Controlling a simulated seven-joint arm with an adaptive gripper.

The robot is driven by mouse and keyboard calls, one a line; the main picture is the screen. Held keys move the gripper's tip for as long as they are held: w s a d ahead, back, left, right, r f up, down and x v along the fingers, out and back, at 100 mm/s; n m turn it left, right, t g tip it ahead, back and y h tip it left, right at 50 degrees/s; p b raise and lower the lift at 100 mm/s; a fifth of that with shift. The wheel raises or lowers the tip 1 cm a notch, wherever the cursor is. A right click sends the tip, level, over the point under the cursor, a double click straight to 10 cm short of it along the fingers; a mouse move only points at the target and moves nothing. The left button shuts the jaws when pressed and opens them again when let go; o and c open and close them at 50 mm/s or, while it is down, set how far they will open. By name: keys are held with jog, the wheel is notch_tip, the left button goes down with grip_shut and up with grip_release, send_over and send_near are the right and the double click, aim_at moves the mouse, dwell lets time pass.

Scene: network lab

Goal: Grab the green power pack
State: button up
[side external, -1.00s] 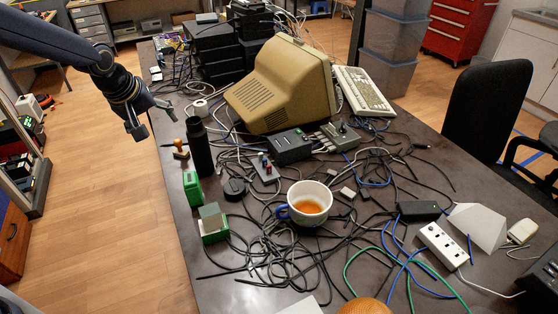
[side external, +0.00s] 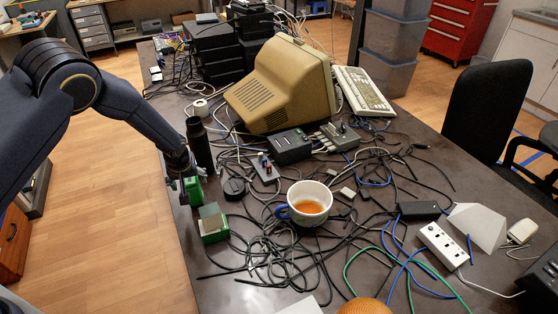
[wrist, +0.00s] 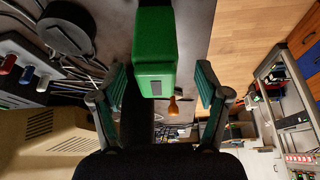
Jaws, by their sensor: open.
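The green power pack (wrist: 155,52) is a small bright green block. In the wrist view it sits at the top middle, between my gripper's open fingers (wrist: 160,95), apart from both. In the side view the green power pack (side external: 196,190) stands near the table's left edge, partly hidden by my gripper (side external: 180,188), which is low beside it. A second green item, an open green box with a grey-beige block (side external: 213,224), lies just in front of it.
A black cylinder (side external: 199,146) stands right behind the pack, close to my wrist. A round black puck (side external: 234,188) and a blue-handled cup of tea (side external: 308,203) are to the right. Tangled cables cover the table's middle. The table's left edge is close.

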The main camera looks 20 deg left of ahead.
jog(key=shift+w+x, duration=0.2)
jog(key=shift+x, duration=2.55)
jog(key=shift+d+r, duration=0.1)
jog(key=shift+r, duration=0.05)
grip_shut()
